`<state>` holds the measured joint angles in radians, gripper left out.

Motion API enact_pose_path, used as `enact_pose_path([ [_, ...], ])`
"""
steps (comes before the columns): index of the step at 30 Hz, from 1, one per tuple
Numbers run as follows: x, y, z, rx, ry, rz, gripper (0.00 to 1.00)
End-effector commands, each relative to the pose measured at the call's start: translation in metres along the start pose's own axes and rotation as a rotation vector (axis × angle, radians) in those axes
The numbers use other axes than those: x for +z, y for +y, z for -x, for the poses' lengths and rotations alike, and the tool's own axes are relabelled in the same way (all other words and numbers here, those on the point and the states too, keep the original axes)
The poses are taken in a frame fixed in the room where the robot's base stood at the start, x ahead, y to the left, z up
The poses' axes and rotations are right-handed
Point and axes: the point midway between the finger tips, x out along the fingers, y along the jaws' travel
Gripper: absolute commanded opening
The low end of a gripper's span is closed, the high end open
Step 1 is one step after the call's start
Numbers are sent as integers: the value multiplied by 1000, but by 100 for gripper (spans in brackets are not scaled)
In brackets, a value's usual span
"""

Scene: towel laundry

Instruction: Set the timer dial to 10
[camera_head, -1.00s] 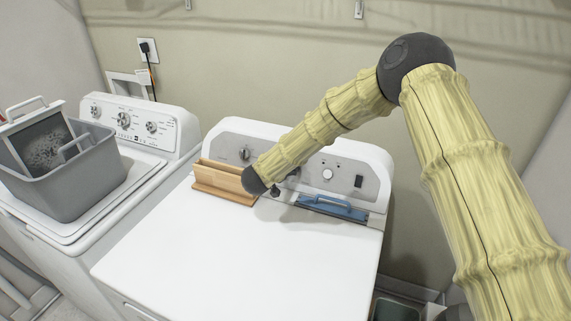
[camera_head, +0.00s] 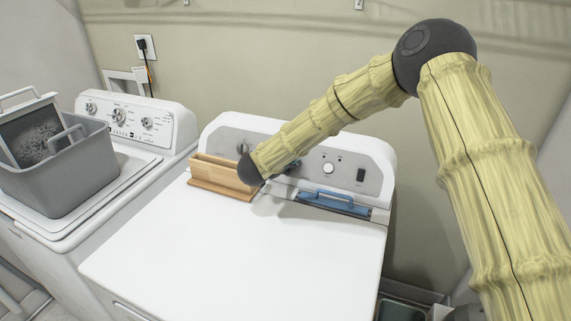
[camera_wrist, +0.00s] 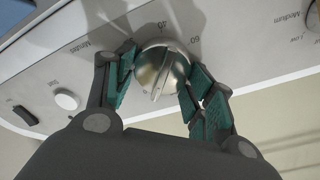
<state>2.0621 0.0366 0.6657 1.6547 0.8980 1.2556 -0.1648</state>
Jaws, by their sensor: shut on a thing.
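The timer dial (camera_wrist: 160,72) is a round silver knob with a raised ridge across its face, on the grey panel of the white machine. In the wrist view, "60", "40" and "Minutes" are printed around it, upside down. My gripper (camera_wrist: 161,66) is shut on the dial, with one green-padded finger on each side. The ridge runs nearly up and down in that view, leaning slightly right at the top. The 10 mark is not visible. In the head view, my forearm and wrist hide the dial and most of the gripper.
A wooden holder (camera_head: 222,177) stands left of my wrist on the machine top (camera_head: 235,245). A blue handled piece (camera_head: 333,203) lies right of it. A white button (camera_wrist: 66,99) and a black switch (camera_wrist: 25,115) share the panel. A grey basket (camera_head: 65,185) sits on the left machine.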

Motion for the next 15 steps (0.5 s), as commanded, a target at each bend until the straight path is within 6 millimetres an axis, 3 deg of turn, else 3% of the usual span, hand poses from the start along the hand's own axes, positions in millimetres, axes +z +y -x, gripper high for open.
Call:
enact_pose_path([
  [15,0,1,0,11,0,-197,30],
])
